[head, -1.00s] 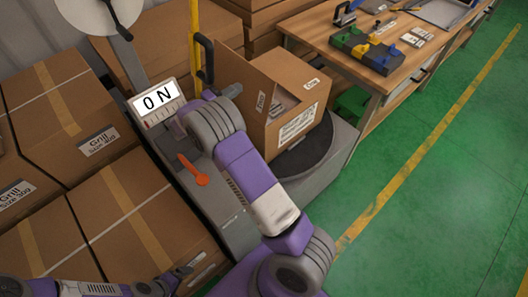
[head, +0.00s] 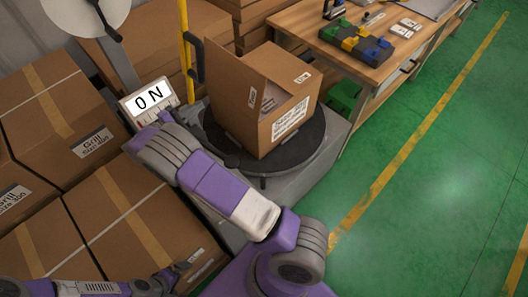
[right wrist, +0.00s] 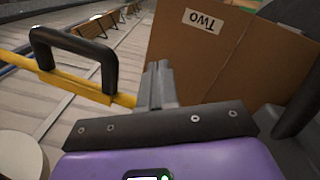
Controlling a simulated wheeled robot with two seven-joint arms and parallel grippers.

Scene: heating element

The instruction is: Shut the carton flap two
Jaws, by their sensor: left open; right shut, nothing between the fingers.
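The carton (head: 285,105) is an open brown box on a dark round turntable (head: 314,156) in the head view. One flap stands raised on its left side. In the right wrist view a brown flap labelled "Two" upside down (right wrist: 235,62) stands upright, just right of and beyond my right gripper (right wrist: 158,78). That gripper is shut and empty; whether it touches the flap I cannot tell. In the head view my right forearm and wrist hide its fingers. My left gripper (head: 184,267) is open and empty at the bottom left, over the closed boxes, well away from the carton.
A yellow post with a black handle (head: 194,58) stands behind and left of the carton. A panel reading "ON" (head: 148,103) is by my right wrist. Closed cartons (head: 125,215) fill the left; a workbench (head: 345,62) is at upper right. The green floor at right is clear.

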